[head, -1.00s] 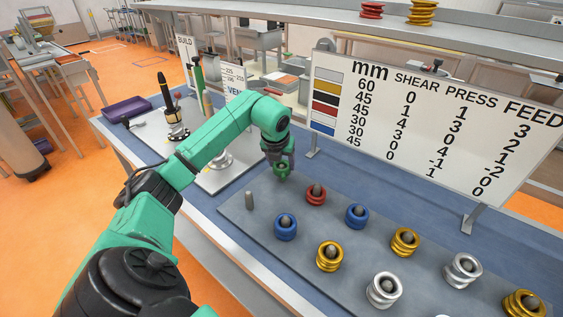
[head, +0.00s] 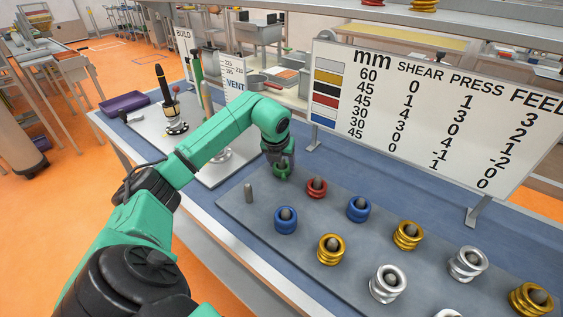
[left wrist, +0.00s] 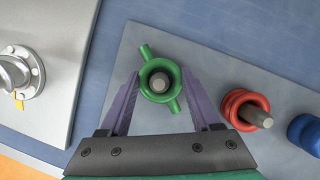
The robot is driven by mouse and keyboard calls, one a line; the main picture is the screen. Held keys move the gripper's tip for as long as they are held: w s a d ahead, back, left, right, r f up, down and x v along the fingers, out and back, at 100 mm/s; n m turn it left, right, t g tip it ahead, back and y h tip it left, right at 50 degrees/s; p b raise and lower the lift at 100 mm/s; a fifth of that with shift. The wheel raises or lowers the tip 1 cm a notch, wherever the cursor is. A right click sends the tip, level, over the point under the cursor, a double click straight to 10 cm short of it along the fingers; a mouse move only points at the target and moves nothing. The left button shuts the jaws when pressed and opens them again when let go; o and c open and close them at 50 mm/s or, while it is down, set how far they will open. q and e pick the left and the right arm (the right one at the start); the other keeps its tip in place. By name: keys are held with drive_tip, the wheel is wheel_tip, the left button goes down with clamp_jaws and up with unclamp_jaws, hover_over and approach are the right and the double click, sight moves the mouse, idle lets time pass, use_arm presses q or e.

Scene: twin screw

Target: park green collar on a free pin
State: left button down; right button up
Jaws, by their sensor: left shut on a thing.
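The green collar (head: 282,172) is a ring with two stubs sticking out. My left gripper (head: 281,165) is shut on it, at the far left corner of the grey pin plate (head: 231,205). In the left wrist view the collar (left wrist: 147,66) lies between my two fingers (left wrist: 160,82), with a grey pin top (left wrist: 159,83) showing in its hole. I cannot tell how far down the pin it sits. A bare pin (head: 249,192) stands at the plate's near left. My right gripper is not in view.
A red collar (head: 317,188) and a blue collar (head: 285,220) sit on pins close by. More blue, gold and silver collars stand to the right. The number board (head: 430,120) rises behind the plate. A fixture plate (head: 215,175) lies to the left.

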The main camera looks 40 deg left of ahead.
use_arm(q)
drive_tip(key=shift+f, duration=0.25)
unclamp_jaws()
drive_tip(key=shift+r, duration=0.15)
drive_tip(key=shift+s+r, duration=0.15)
drive_tip(key=shift+r, duration=0.15)
drive_tip(key=b+v, duration=0.1)
drive_tip(key=v, duration=1.2)
drive_tip(key=shift+s+d+r, duration=0.1)
drive_tip(key=shift+r, duration=0.3)
